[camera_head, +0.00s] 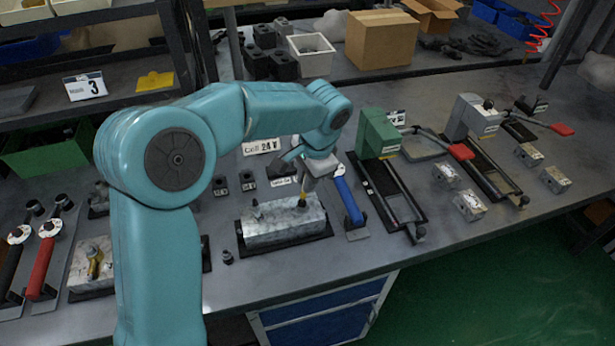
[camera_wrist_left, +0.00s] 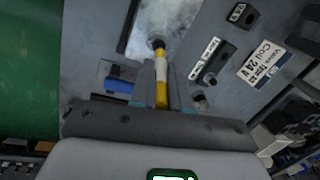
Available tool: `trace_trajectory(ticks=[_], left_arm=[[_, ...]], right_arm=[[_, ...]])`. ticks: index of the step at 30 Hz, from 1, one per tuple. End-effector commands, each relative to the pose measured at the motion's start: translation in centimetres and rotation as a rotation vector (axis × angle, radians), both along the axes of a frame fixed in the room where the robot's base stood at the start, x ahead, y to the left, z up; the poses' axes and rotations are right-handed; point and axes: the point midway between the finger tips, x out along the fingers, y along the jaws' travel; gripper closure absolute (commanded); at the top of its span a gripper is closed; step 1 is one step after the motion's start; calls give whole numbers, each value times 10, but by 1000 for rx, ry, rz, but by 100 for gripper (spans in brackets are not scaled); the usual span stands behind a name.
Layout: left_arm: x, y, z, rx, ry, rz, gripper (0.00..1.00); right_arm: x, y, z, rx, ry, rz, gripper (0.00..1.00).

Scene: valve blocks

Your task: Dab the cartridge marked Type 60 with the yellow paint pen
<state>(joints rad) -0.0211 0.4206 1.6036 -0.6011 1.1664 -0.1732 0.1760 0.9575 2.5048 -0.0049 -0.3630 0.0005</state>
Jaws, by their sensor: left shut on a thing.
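My left gripper (camera_head: 307,190) hangs over the silvery valve block (camera_head: 278,226) at the front middle of the bench. It is shut on a slim yellow rod, which I take for the paint pen (camera_head: 302,202). In the left wrist view the pen (camera_wrist_left: 161,88) stands between the fingers (camera_wrist_left: 160,90). Its far end meets a dark round spot (camera_wrist_left: 158,43) on the block's face; I cannot tell whether that is the tip, a cartridge or a hole. No Type 60 marking is readable. My right gripper is not in view.
A blue-handled tool (camera_head: 349,203) lies right of the block. Small black coils (camera_head: 248,181) and a "Coil 24 V" sign (camera_head: 262,146) stand behind. A second block with a brass-coloured fitting (camera_head: 94,262) is at left. Green and grey presses (camera_head: 379,137) stand at right.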

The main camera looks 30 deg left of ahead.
Motion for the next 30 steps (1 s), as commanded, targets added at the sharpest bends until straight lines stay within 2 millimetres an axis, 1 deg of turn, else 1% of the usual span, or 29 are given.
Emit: trace_trajectory(ticks=[1,3,19,22,30], left_arm=[[0,0,9,0,-1,0,100],[0,0,16,0,-1,0,100],[1,0,63,0,-4,0,100],[1,0,67,1,-4,-1,100],[1,0,66,0,-4,0,100]], right_arm=[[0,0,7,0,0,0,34],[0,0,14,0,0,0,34],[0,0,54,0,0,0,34],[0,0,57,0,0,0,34],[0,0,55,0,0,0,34]])
